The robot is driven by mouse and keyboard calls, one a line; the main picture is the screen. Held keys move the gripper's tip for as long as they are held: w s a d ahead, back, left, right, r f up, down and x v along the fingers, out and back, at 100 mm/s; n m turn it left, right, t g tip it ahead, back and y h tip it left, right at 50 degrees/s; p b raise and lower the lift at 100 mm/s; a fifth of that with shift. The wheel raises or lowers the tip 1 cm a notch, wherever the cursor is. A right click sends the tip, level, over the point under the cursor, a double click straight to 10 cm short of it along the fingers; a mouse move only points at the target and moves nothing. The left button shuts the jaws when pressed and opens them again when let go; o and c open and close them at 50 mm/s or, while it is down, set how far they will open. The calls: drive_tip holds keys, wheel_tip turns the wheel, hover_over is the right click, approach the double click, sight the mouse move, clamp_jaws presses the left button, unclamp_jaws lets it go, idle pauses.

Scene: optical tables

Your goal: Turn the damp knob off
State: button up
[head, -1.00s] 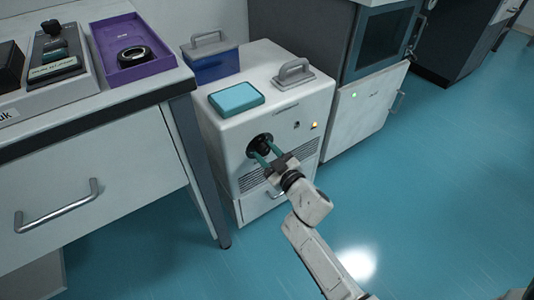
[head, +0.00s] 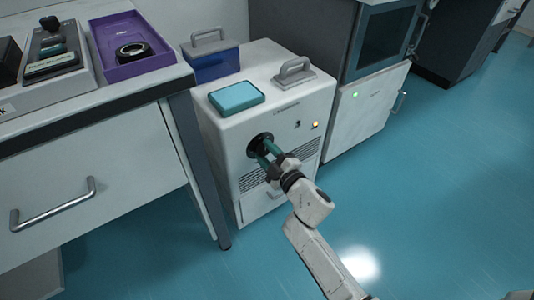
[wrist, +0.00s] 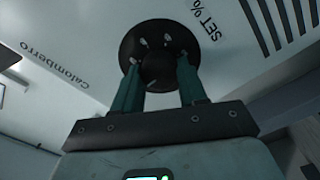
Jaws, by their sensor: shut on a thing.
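The black round damp knob (head: 258,142) is on the upper front of a white cabinet unit (head: 232,178). In the wrist view the knob (wrist: 158,66) has a dark dial plate with several pale marks around it, beside the printed words "SET %". My gripper (head: 269,149) reaches it from the front right. In the wrist view its two teal fingers (wrist: 157,80) are on either side of the knob's middle, shut on it. The fingers hide part of the dial, and I cannot tell the setting.
A small amber light (head: 315,125) glows to the right of the knob. A drawer bench (head: 95,175) stands close on the left. The floor at right is clear.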

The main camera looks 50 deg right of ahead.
idle(0.4)
drive_tip(key=o, duration=1.1)
drive_tip(key=shift+c, duration=0.2)
drive_tip(key=p+v, duration=0.1)
drive_tip(key=v, duration=0.9)
drive_tip(key=shift+s, duration=0.4)
drive_tip(key=shift+a, duration=0.1)
